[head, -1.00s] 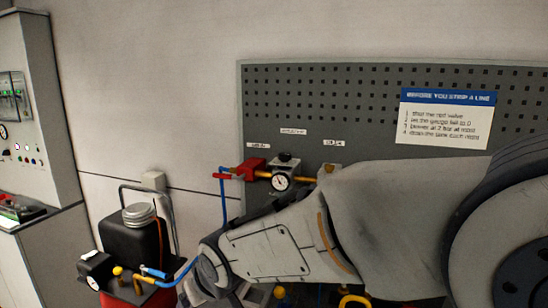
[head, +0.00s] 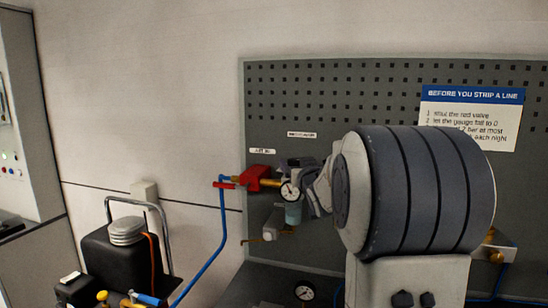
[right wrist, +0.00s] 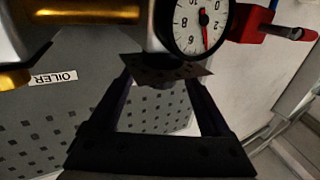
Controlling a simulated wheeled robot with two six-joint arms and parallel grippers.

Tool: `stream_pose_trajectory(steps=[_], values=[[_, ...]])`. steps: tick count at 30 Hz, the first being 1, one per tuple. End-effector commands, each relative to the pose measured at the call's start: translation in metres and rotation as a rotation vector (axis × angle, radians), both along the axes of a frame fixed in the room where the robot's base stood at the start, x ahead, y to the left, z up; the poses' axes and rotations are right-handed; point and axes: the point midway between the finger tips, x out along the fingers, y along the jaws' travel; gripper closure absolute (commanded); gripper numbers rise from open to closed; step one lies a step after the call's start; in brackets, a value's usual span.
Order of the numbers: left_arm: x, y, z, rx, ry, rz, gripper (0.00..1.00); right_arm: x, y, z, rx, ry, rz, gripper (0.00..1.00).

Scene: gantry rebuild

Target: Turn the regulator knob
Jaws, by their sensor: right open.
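The regulator shows in the head view as a gauge (head: 289,191) with a bluish bowl below it, on the pegboard line. The gauge (right wrist: 201,28) also fills the top of the right wrist view, with a red needle. Just below the gauge there, a dark plate and the dark regulator knob (right wrist: 160,84) show. My right gripper (right wrist: 163,90) is open, one black finger on each side of the knob. I cannot tell whether the fingers touch it. In the head view my right gripper (head: 304,168) is small and partly hidden at the regulator's top. My left gripper is out of view.
A red valve (head: 258,178) with a blue hose sits left of the gauge. The pegboard (head: 340,95) stands behind, with a sign (head: 471,105). A black tank (head: 122,258) with a handle stands at lower left. A second gauge (head: 304,291) lies low in front.

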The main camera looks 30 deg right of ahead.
Motion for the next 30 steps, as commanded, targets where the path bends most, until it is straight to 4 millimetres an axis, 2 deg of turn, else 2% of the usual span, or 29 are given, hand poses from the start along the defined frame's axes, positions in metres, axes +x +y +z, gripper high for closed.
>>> stream_pose_trajectory(steps=[3,9,14,21,26,27,28,30], values=[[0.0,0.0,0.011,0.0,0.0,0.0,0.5,0.021,-0.009,0.002,0.002,0.002,0.001,0.19],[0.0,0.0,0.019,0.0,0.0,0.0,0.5,0.045,-0.017,0.001,0.001,0.002,0.003,0.19],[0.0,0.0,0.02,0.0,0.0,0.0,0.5,0.052,-0.018,0.0,0.0,0.001,0.004,0.19],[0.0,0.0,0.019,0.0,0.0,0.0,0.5,0.052,-0.018,0.0,0.0,0.001,0.004,0.19],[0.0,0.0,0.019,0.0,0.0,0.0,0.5,0.052,-0.018,0.0,0.0,0.001,0.004,0.8],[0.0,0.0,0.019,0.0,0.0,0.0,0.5,0.052,-0.018,0.0,0.0,0.001,0.004,0.95],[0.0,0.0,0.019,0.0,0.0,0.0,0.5,0.052,-0.018,0.0,0.0,0.001,0.004,1.0],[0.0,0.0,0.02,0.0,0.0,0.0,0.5,0.052,-0.018,0.0,0.0,0.001,0.005,1.0]])
